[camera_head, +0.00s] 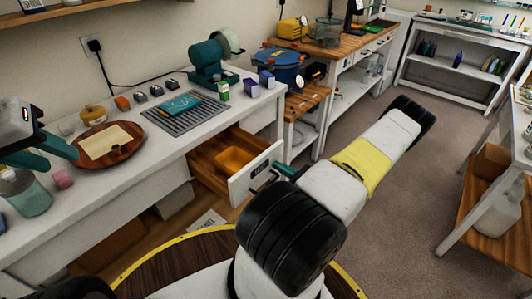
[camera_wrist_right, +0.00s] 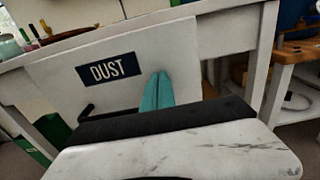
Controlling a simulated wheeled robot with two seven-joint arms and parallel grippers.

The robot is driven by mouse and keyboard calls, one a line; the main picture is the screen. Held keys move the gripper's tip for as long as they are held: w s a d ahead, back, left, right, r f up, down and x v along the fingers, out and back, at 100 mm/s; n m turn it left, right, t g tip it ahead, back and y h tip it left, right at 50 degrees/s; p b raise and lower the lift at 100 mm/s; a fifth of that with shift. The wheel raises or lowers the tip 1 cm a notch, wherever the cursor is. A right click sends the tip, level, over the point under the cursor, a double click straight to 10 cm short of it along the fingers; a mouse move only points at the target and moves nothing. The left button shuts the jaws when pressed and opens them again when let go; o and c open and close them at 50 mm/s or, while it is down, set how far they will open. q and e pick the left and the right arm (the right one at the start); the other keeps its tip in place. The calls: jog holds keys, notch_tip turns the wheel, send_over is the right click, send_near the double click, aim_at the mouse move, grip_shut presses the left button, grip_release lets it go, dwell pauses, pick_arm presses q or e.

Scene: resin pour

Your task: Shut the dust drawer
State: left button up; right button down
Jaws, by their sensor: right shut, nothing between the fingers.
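The dust drawer (camera_head: 240,185) stands pulled out from under the white bench, with an orange-brown bin (camera_head: 236,158) inside. Its white front carries a "DUST" label (camera_wrist_right: 108,69) and a dark handle (camera_wrist_right: 92,109), part of which is hidden. My right gripper (camera_head: 283,171) is shut and empty, its teal fingertips (camera_wrist_right: 159,78) in front of the drawer front, right of the label. Whether they touch the panel I cannot tell. My left gripper (camera_head: 60,148) is over the bench's left end, beside a round wooden board; its jaw opening is unclear.
The wooden board (camera_head: 75,157) holds a pale sheet. A grey slatted mat (camera_head: 184,114), small pots and a teal machine (camera_head: 210,60) are on the bench. A blue-lidded pot (camera_head: 278,66) stands on a wooden stand right of the drawer. Open carpet lies to the right.

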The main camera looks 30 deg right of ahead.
dwell(0.3)
jog(key=x, duration=2.4)
jog(key=shift+w+a, duration=0.15)
jog(key=shift+w+r, duration=0.15)
jog(key=shift+w, duration=0.1)
jog(key=shift+w+r, duration=0.1)
